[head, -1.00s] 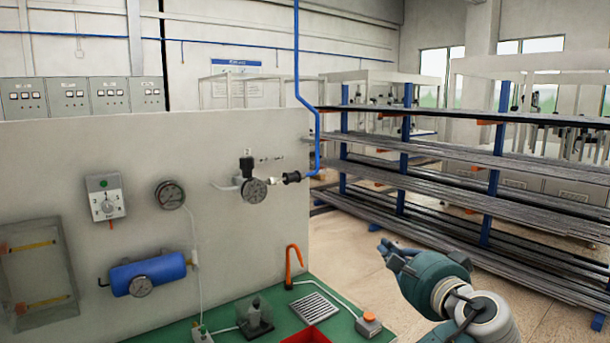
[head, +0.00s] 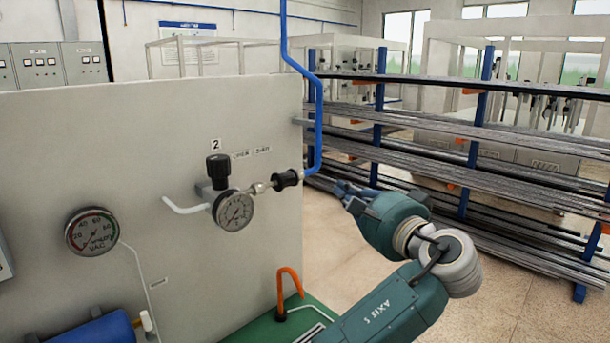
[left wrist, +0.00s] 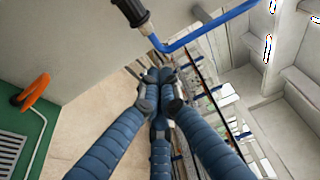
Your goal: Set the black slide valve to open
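The black slide valve (head: 287,178) is a ribbed black sleeve on the thin pipe between a round gauge and the blue pipe. It stands at the pipe's right end, nearer the SHUT label (head: 262,149) than the OPEN label (head: 241,154). In the left wrist view the black sleeve (left wrist: 131,11) shows at the top edge. My left gripper (head: 347,196) is to the right of the valve and a little lower, apart from it. In the left wrist view its blue fingers (left wrist: 160,92) have tips close together with nothing visible between them. My right gripper is not in view.
The blue pipe (head: 318,110) rises beside the valve. A gauge (head: 234,211) with a black knob (head: 219,168) sits left of it. An orange hook (head: 289,290) stands on the green bench below. A rack of long bars (head: 440,150) stands behind my gripper.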

